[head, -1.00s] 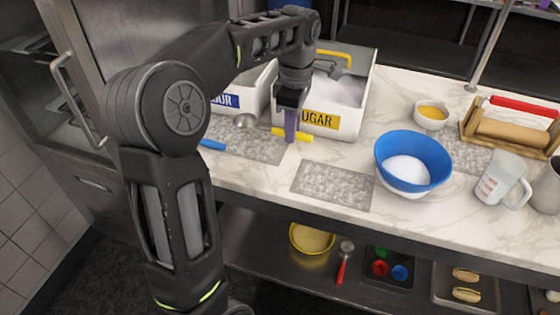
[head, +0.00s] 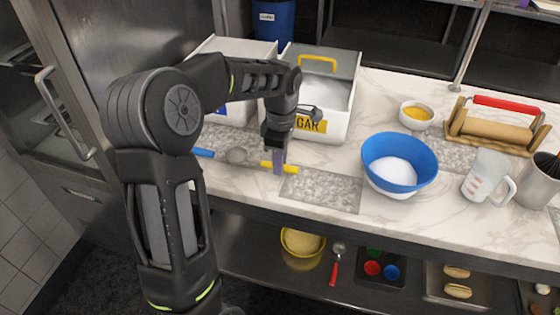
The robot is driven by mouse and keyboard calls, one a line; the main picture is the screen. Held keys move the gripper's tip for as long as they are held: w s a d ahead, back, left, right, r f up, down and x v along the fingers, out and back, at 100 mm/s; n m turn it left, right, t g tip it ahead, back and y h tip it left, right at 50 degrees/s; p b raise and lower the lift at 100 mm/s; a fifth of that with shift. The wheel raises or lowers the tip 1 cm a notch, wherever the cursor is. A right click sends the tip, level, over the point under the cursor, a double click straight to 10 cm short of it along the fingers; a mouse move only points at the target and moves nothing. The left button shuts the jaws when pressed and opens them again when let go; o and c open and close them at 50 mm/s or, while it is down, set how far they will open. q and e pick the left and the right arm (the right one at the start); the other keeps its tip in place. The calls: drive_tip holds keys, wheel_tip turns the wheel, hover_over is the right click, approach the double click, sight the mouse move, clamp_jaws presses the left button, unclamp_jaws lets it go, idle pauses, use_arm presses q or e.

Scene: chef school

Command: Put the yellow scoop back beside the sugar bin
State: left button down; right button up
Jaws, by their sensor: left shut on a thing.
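The yellow scoop has a yellow handle (head: 292,169) and a grey metal bowl (head: 236,155) pointing left. My left gripper (head: 279,167) is shut on this handle, fingers pointing down. The scoop is level, in front of the sugar bin and apart from it, near the left end of the front grey mat. I cannot tell whether it touches the counter. The sugar bin (head: 339,124) is white with a yellow label, partly hidden by my left wrist. It is open and holds white sugar. My right gripper is out of view.
A blue handle (head: 203,153) lies left of the scoop; my arm hides part of that area. A white bin (head: 233,47) stands left of the sugar bin. The front grey mat (head: 325,190) is bare. A blue bowl (head: 400,160) of white powder stands right of it.

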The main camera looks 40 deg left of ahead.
use_arm(q)
drive_tip(key=shift+f, duration=0.25)
drive_tip(key=shift+f, duration=0.2)
drive_tip(key=c, duration=1.3)
unclamp_jaws()
drive_tip(key=shift+o, duration=0.2)
drive_tip(key=shift+r, duration=0.15)
wheel_tip(320, 180, up, 12)
